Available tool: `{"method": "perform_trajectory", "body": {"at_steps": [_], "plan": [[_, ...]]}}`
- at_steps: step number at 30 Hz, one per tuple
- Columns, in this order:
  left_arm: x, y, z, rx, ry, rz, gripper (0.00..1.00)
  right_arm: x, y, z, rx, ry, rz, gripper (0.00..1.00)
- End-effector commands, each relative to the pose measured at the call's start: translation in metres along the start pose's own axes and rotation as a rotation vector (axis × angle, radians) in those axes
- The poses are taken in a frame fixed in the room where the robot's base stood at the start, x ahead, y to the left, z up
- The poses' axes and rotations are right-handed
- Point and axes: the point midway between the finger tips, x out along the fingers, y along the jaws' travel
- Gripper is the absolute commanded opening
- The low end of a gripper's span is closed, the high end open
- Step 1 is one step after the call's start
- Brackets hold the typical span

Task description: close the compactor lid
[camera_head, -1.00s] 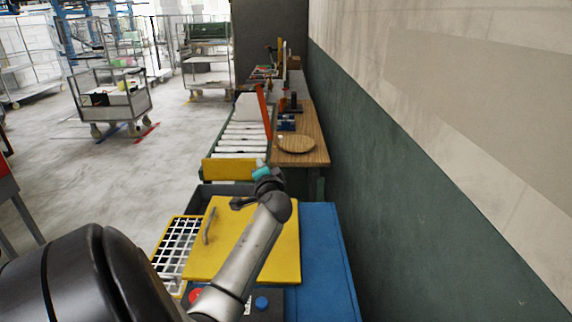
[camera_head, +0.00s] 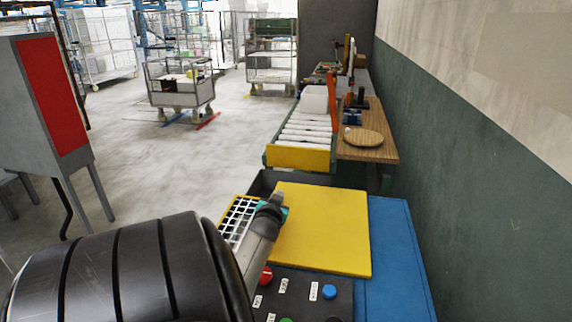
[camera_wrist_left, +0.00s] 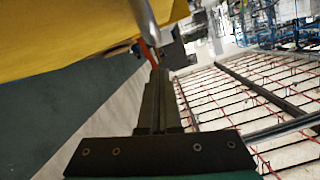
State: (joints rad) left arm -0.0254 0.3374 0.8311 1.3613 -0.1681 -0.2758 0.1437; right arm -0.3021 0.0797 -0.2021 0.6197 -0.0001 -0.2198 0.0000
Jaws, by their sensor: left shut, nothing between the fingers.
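The yellow compactor lid (camera_head: 325,232) is a flat panel over the blue compactor body (camera_head: 395,255) in the head view. I cannot tell its exact tilt. In the left wrist view the lid (camera_wrist_left: 70,35) fills the upper left, and its metal handle (camera_wrist_left: 143,20) shows at the top. My left gripper (camera_head: 275,200) is at the lid's left edge, largely hidden by its own wrist. In the wrist view its fingers (camera_wrist_left: 158,80) are shut and empty, just below the handle with no clear contact. The right gripper is in no view.
A control panel (camera_head: 295,292) with red and blue buttons sits in front of the lid. A white grid in a yellow frame (camera_head: 238,215) lies left of it. Behind stand a roller conveyor (camera_head: 308,130) and a wooden table (camera_head: 385,145). The wall (camera_head: 470,170) closes the right side.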

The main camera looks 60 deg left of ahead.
Motion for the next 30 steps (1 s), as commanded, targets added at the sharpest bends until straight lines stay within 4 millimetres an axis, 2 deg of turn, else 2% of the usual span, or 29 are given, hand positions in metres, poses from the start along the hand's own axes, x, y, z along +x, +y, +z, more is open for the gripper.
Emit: {"method": "perform_trajectory", "body": {"at_steps": [3,9,25,30], "plan": [[0.004,-0.001,0.016,-0.045,-0.001,0.01,0.0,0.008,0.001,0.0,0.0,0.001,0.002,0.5],[0.007,-0.001,0.028,-0.092,0.0,0.022,0.0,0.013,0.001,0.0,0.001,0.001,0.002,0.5],[0.007,0.002,0.037,-0.106,-0.011,0.028,0.0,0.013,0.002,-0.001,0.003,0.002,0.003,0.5],[0.006,0.002,0.03,-0.106,-0.012,0.029,0.0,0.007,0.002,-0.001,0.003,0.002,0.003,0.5]]}}
